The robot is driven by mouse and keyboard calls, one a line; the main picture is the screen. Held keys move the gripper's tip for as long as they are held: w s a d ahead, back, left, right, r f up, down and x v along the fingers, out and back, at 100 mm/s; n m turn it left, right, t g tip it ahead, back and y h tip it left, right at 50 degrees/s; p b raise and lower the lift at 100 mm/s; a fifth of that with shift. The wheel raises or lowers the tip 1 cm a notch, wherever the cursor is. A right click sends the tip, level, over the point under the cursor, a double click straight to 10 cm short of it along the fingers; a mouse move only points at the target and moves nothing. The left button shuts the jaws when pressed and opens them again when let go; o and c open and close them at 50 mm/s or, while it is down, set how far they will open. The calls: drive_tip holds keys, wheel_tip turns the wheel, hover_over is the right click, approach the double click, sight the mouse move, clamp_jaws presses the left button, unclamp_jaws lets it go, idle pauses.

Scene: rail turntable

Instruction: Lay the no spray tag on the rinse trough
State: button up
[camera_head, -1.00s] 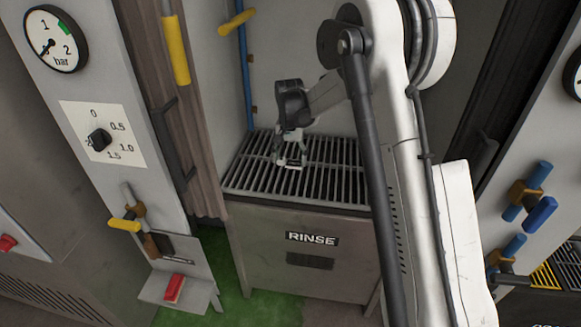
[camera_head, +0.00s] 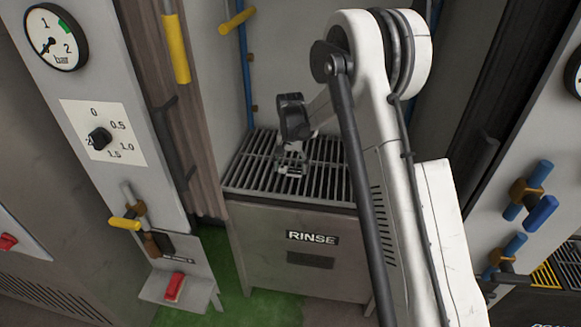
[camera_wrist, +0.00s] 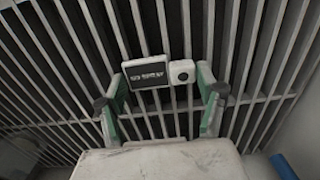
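The no spray tag (camera_wrist: 148,73) shows in the wrist view as a small black plate with blurred white lettering and a white end piece with a round dark spot. The trough front bears a RINSE label (camera_head: 312,238).
A grey panel with a gauge (camera_head: 55,37) and dial (camera_head: 99,139) stands left of the trough. A yellow-handled lever (camera_head: 126,224) juts from it. Blue-handled valves (camera_head: 540,214) are at right. The grate around my gripper is clear.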

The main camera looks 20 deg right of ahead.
sight(291, 170)
drive_tip(key=shift+o, duration=1.4)
drive_tip(key=shift+r, duration=0.15)
wheel_tip(291, 170, up, 12)
drive_tip(key=s+r+n+t, duration=0.2)
drive_tip(key=s+r+t, duration=0.1)
drive_tip(key=s+r, duration=1.35)
drive_tip(key=s+f+n+t, duration=0.1)
drive_tip(key=s+f+t, duration=0.1)
drive_tip(key=s, duration=0.9)
drive_tip(key=s+f+n+t, duration=0.1)
drive_tip(key=s+f+t, duration=0.1)
drive_tip(key=s, duration=1)
drive_tip(key=shift+s+a+n, duration=0.25)
drive_tip(key=shift+s+n, duration=0.05)
drive_tip(key=shift+n, duration=0.1)
